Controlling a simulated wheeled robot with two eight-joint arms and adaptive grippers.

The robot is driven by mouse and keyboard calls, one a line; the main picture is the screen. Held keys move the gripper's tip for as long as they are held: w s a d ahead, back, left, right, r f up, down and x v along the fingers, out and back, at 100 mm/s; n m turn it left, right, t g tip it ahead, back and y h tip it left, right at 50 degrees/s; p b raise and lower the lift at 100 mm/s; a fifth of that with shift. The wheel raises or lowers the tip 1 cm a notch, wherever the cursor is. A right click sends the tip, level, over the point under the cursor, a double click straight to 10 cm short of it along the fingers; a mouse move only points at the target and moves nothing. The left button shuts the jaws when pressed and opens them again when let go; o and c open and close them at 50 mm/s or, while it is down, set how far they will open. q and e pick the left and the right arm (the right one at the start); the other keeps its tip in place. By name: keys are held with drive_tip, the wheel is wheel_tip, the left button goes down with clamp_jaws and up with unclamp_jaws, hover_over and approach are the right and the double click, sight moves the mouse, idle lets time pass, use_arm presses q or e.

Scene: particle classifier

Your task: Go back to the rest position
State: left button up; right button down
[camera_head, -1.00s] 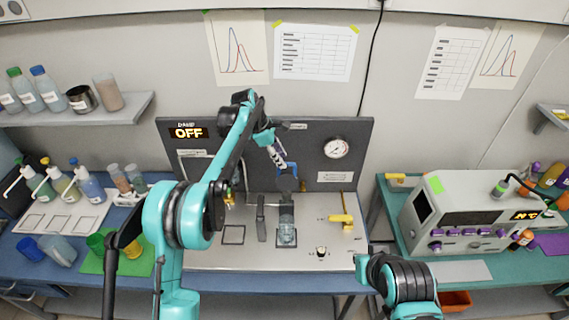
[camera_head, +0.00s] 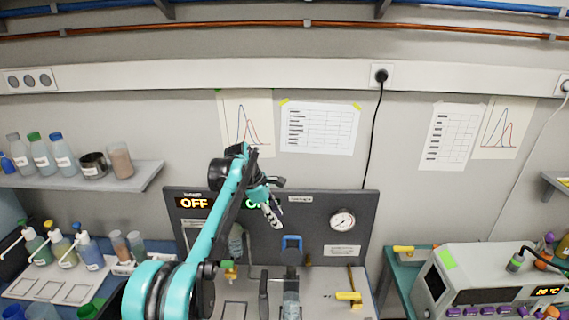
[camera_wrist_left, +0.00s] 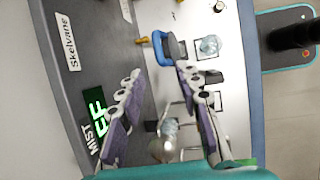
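My left arm (camera_head: 222,225) reaches up from the bottom in the head view. Its gripper (camera_head: 272,214) hangs in front of the dark panel (camera_head: 375,215), above and left of a blue handle (camera_head: 292,242), and seems apart from it. In the left wrist view the two purple-grey fingers of this gripper (camera_wrist_left: 160,75) are spread wide, with nothing held between them. The blue handle (camera_wrist_left: 163,60) shows past the fingertips. My right arm and gripper are out of view.
A gauge (camera_head: 342,220), an orange OFF display (camera_head: 194,203) and a partly hidden green display (camera_head: 256,203) are on the panel. A shelf with bottles (camera_head: 150,176) is at left, a grey instrument (camera_head: 480,285) at right. A yellow lever (camera_head: 349,296) stands on the bench.

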use_arm(q)
drive_tip(key=s+a+f+m+t+y+b, duration=0.15)
drive_tip(key=s+a+m+b, duration=0.25)
drive_tip(key=s, duration=0.6)
drive_tip(key=s+a+f+m+t+y+b, duration=0.1)
drive_tip(key=s+a+m+t+b, duration=0.25)
drive_tip(key=s, duration=0.55)
drive_tip(key=s+a+f+m+y+b, duration=0.1)
drive_tip(key=s+a+f+m+b, duration=0.1)
drive_tip(key=s+f+m, duration=0.3)
drive_tip(key=s+a+f+m+y+b, duration=0.1)
drive_tip(key=s+a+f+m+b, duration=0.2)
drive_tip(key=s+f, duration=0.8)
drive_tip(key=s+m+b, duration=0.1)
drive_tip(key=s+m, duration=0.1)
drive_tip(key=shift+s+a+f+t, duration=0.2)
drive_tip(key=shift+s+f+t, duration=0.1)
drive_tip(key=shift+t, duration=0.1)
